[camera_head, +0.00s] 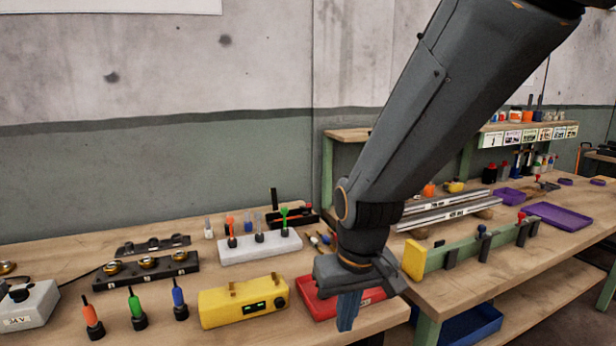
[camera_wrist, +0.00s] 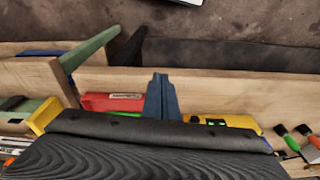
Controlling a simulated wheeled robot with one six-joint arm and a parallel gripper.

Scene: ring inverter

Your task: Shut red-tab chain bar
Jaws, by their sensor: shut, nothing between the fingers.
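A long green rail (camera_head: 470,246) with a yellow end block (camera_head: 414,260) lies on the right bench. It carries several dark clamps, one with a red tab (camera_head: 521,215) near its far right end and one with a blue tab (camera_head: 481,229). Whether the red-tab piece is open or shut is too small to tell. My gripper (camera_head: 347,312) points down over the red tray (camera_head: 315,305), well left of the rail. Its blue fingers are together and empty. In the wrist view my gripper (camera_wrist: 162,97) stands between the red tray and the yellow meter; the yellow block (camera_wrist: 46,115) is at left.
A yellow meter (camera_head: 243,300), upright screwdrivers (camera_head: 180,300), a white tool block (camera_head: 260,248) and a black terminal strip (camera_head: 150,271) occupy the left bench. Silver bars (camera_head: 445,213) and a purple tray (camera_head: 557,216) lie behind the rail. Floor shows at the benches' front edge.

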